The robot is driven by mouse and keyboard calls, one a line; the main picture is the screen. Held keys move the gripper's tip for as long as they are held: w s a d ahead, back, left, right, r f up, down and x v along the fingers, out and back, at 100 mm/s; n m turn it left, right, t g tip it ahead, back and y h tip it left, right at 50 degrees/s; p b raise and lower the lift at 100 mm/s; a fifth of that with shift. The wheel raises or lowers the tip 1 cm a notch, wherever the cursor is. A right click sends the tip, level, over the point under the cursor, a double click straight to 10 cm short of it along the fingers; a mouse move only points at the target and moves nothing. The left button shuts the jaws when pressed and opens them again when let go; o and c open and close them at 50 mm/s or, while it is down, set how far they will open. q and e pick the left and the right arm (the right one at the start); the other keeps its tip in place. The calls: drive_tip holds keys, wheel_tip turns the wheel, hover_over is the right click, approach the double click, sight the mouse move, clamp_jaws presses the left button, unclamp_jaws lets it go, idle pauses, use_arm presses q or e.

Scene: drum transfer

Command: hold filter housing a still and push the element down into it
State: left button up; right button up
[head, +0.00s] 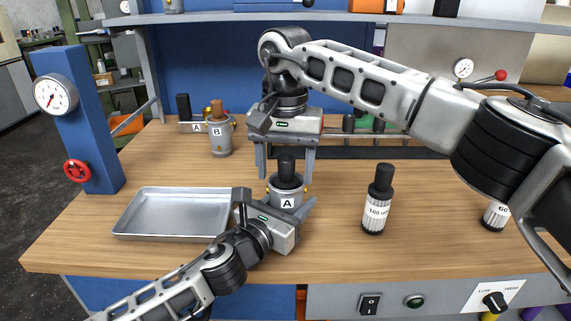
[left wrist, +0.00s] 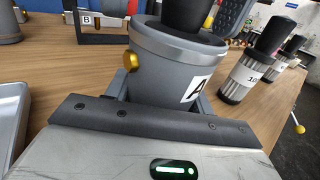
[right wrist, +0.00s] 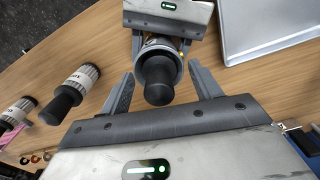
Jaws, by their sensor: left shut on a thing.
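Filter housing A (head: 285,201) is a grey cup with a white A label and brass fittings, upright on the bench. My left gripper (head: 276,207) is shut on its sides. It also shows in the left wrist view (left wrist: 165,88). An element with a black handle (head: 287,168) stands in the housing; only the handle shows, and how deep the element sits I cannot tell. The handle shows in the right wrist view (right wrist: 158,82). My right gripper (head: 285,163) points down above the housing, open, its fingers on either side of the handle and apart from it.
An empty metal tray (head: 172,214) lies left of the housing. A 100-labelled element (head: 377,203) stands to the right, another (head: 496,216) further right. Housing B (head: 219,138) stands at the back by a rack. A blue gauge post (head: 80,130) stands at the left edge.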

wheel_tip(320, 180, up, 12)
idle(0.6)
use_arm(q)
drive_tip(key=o, duration=1.1)
drive_tip(key=shift+o, duration=0.2)
drive_tip(key=shift+a, duration=0.1)
